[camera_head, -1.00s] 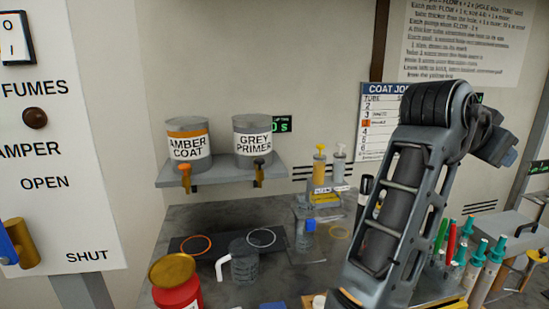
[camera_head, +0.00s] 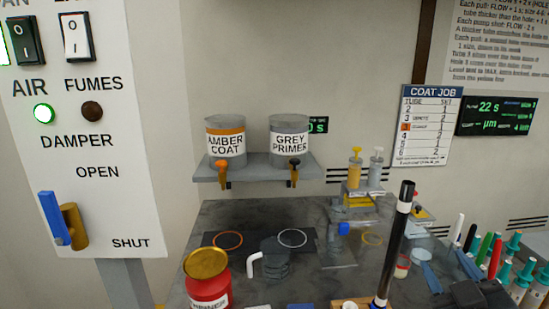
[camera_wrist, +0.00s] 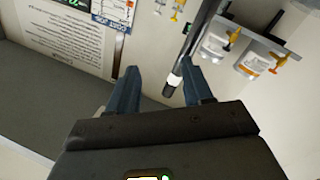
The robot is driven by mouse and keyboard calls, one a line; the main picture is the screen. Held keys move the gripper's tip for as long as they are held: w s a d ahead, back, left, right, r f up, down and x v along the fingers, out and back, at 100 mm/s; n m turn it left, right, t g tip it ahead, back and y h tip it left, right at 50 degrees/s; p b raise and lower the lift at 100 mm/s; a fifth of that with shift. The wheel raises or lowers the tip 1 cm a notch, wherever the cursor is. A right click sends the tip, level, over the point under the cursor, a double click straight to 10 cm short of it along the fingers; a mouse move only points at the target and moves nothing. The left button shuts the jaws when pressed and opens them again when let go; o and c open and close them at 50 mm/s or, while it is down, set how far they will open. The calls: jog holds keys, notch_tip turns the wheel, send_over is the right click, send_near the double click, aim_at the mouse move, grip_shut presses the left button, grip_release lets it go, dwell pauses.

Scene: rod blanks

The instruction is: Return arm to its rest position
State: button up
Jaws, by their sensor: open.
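My gripper (camera_wrist: 163,85) shows in the wrist view with its two blue-grey fingers spread apart. It is open and nothing is held between the fingers. Behind the fingers in that view is a dark rod with a pale band (camera_wrist: 175,78), apparently the upright black post (camera_head: 394,245) of the head view. A dark part of my arm (camera_head: 478,293) shows at the lower right of the head view.
A shelf (camera_head: 257,168) holds the amber coat can (camera_head: 225,142) and grey primer can (camera_head: 289,140). On the bench stand a red jar (camera_head: 208,287), a dark cup (camera_head: 275,262) and several coloured pens (camera_head: 483,247). A switch panel (camera_head: 100,190) is at left.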

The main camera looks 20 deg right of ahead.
jog(key=s+a+f+n+y, duration=0.2)
jog(key=s+a+f+y, duration=0.3)
jog(key=s+a+f, duration=0.2)
jog(key=s+a+m+y, duration=0.1)
jog(key=s+a+y, duration=0.1)
jog(key=s+a, duration=0.3)
jog(key=s+a+m+g+y, duration=0.1)
jog(key=s+a, duration=0.5)
jog(key=s, duration=0.8)
jog(key=shift+s+f+y, duration=0.2)
jog(key=shift+f+y, duration=0.2)
jog(key=shift+f, duration=0.05)
dwell(2.2)
